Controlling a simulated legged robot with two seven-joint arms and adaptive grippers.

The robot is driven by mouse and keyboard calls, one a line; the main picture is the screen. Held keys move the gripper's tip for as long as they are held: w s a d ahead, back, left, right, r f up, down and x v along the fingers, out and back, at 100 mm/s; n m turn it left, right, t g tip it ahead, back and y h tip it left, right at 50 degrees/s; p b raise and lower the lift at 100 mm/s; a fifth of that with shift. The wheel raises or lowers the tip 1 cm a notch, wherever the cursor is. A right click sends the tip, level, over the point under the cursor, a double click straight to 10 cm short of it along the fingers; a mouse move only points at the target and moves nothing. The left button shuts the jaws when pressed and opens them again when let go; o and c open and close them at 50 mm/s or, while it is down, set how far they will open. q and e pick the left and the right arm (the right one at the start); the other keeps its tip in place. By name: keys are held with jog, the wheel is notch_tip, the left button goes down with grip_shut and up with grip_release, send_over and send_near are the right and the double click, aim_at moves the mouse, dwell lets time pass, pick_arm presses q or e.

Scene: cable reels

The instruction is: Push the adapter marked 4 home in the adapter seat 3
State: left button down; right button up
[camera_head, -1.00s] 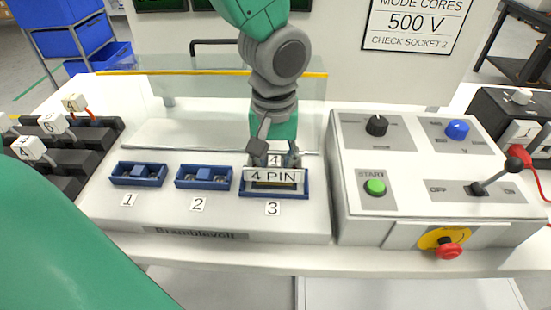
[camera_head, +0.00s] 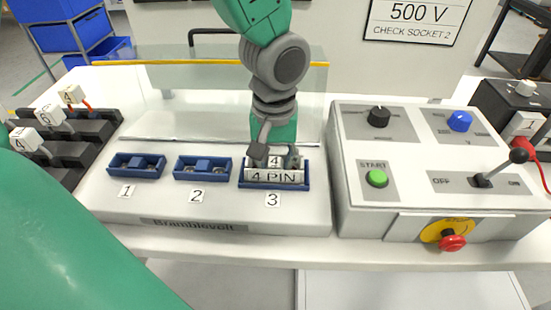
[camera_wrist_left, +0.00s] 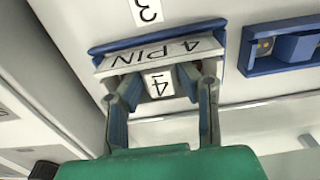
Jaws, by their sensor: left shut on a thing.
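The adapter marked 4 (camera_head: 273,176) is a pale block with a "4 PIN" front label. It sits down inside the blue frame of adapter seat 3 (camera_head: 302,184), above the label 3. My left gripper (camera_head: 275,156) comes from above and behind and is shut on the adapter's raised grip, around its "4" mark. In the left wrist view the fingers (camera_wrist_left: 162,90) stand on both sides of the "4" tag, and the adapter (camera_wrist_left: 150,55) lies against the blue seat rim (camera_wrist_left: 150,36). Whether it is fully bottomed cannot be told. My right gripper is not in view.
Blue seats 1 (camera_head: 137,166) and 2 (camera_head: 202,167) stand to the left with no adapter in them. A control box (camera_head: 400,190) with knobs, a green button, a lever and a red stop stands close on the right. Plugs marked 4 and 6 (camera_head: 50,117) stand at far left.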

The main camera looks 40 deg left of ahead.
pick_arm(q)
jog(key=shift+f, duration=0.3)
jog(key=c, duration=1.1)
grip_release()
jog(key=shift+r, duration=0.1)
jog(key=shift+r, duration=0.3)
notch_tip(320, 180, up, 22)
jog(key=p, duration=1.2)
jog(key=shift+r, duration=0.15)
